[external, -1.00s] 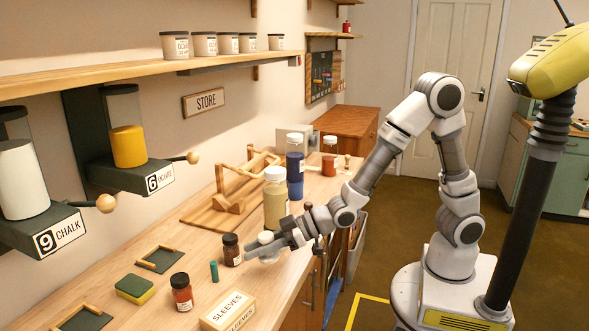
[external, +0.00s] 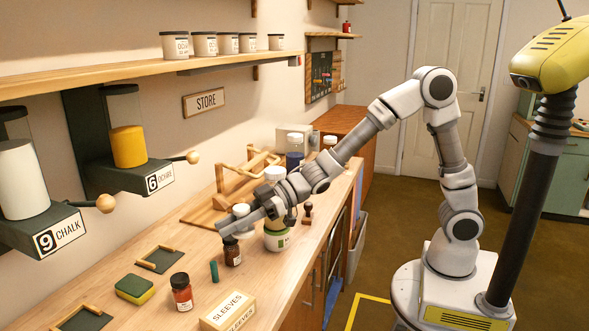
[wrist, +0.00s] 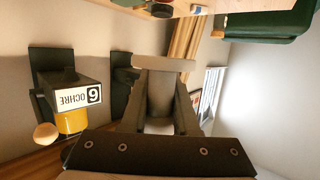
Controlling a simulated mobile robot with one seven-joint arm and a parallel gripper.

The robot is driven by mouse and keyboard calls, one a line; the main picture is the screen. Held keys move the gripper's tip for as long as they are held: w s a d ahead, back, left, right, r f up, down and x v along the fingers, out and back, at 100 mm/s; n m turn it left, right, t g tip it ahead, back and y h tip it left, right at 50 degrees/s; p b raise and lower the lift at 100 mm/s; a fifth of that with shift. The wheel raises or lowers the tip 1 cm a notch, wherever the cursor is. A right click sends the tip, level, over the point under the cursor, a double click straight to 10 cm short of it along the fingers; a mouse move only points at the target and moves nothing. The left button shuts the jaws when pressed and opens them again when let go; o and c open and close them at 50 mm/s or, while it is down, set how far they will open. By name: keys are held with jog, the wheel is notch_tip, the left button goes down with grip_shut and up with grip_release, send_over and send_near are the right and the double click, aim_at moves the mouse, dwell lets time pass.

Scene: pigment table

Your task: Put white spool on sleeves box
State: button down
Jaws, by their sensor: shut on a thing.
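The white spool (external: 241,210) is between the fingers of my gripper (external: 232,224), which is shut on it. In the wrist view the spool (wrist: 162,92) appears between the two fingers (wrist: 160,112), shaded grey, with its flange beyond them. In the external view the fingers hide part of it. The sleeves box (external: 228,312), a pale box with SLEEVES on its top and side, sits at the front of the bench. My gripper is above the bench, behind the box and apart from it.
A dark-capped jar (external: 232,250) stands just below my gripper.

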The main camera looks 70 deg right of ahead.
jog(key=b, duration=0.4)
send_over(215, 312)
notch_tip(215, 312, down, 7)
jog(key=shift+r, duration=0.1)
jog(key=shift+f+b, duration=0.65)
jog(key=shift+f, duration=1.4)
jog(key=shift+f, duration=0.25)
jog(key=c, duration=0.7)
grip_release()
jog(key=shift+r, duration=0.2)
jog(key=shift+r, duration=0.15)
jog(key=p+v, duration=0.1)
jog(key=v, duration=1.1)
jog(key=shift+w, duration=0.1)
